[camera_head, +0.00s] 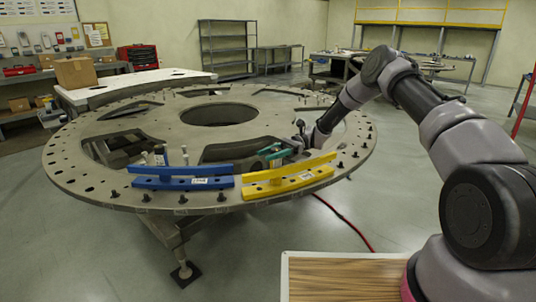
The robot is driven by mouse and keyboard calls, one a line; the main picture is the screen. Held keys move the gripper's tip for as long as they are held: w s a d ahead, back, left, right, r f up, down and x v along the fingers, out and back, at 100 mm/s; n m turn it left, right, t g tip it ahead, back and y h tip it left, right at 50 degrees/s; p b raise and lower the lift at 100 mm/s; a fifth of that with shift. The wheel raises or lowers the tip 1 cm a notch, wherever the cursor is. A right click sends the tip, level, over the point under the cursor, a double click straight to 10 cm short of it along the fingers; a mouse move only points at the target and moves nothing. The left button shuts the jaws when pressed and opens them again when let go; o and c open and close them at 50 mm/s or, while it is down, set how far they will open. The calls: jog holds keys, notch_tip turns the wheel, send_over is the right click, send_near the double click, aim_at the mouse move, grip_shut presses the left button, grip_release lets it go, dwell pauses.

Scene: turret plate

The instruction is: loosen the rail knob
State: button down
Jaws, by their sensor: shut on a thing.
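A yellow rail (290,180) lies along the near edge of the big round turret plate (110,195), right of a blue rail (182,183). My gripper (271,153) reaches in from the right, just behind and above the left part of the yellow rail. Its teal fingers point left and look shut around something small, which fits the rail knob. The knob is hidden by the fingers, so its shape and how tight it is cannot be seen.
Short upright posts (185,155) stand behind the blue rail. Dark bolts line the plate's rim, and large openings cut through the plate. A wood-topped table (340,282) is at the front. A red cable (345,222) lies on the floor. Shelves and benches stand far back.

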jog(key=shift+s+d+n+g+h, duration=0.15)
jog(key=shift+s+n+g+h, duration=0.05)
jog(key=shift+n+g+h, duration=0.9)
jog(key=shift+c, duration=1.8)
grip_release()
jog(key=v, duration=1)
jog(key=shift+w+d, duration=0.15)
jog(key=shift+w, duration=0.2)
jog(key=shift+r, duration=0.1)
